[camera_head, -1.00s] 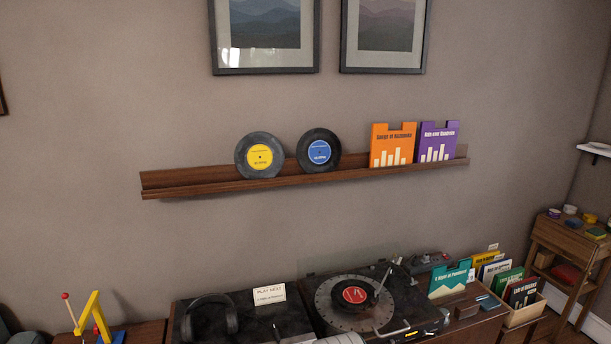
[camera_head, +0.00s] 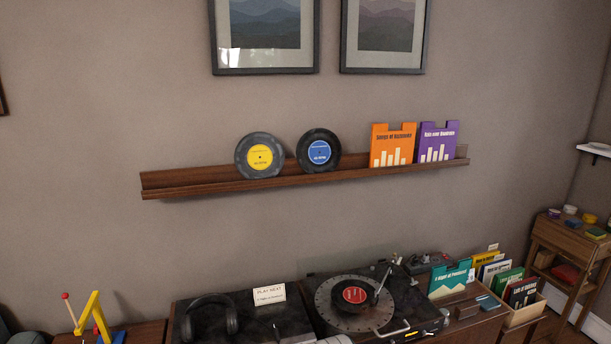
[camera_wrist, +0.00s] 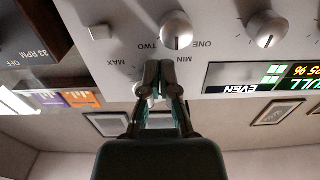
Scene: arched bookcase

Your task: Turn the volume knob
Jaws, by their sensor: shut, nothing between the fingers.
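The wrist view is upside down and shows a pale control panel (camera_wrist: 225,60) close up. The volume knob (camera_wrist: 139,90), between the labels MAX and MIN, is mostly hidden behind my fingers; only part of its pale rim shows. My gripper (camera_wrist: 162,68) is shut, with its dark fingertips at the panel in front of this knob. I cannot tell whether they touch it. A silver knob (camera_wrist: 176,31) between ONE and TWO is just beyond the fingertips. My gripper cannot be made out in the head view.
Another knob (camera_wrist: 266,29), a square button (camera_wrist: 101,32) and a lit display (camera_wrist: 262,77) surround the fingers.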

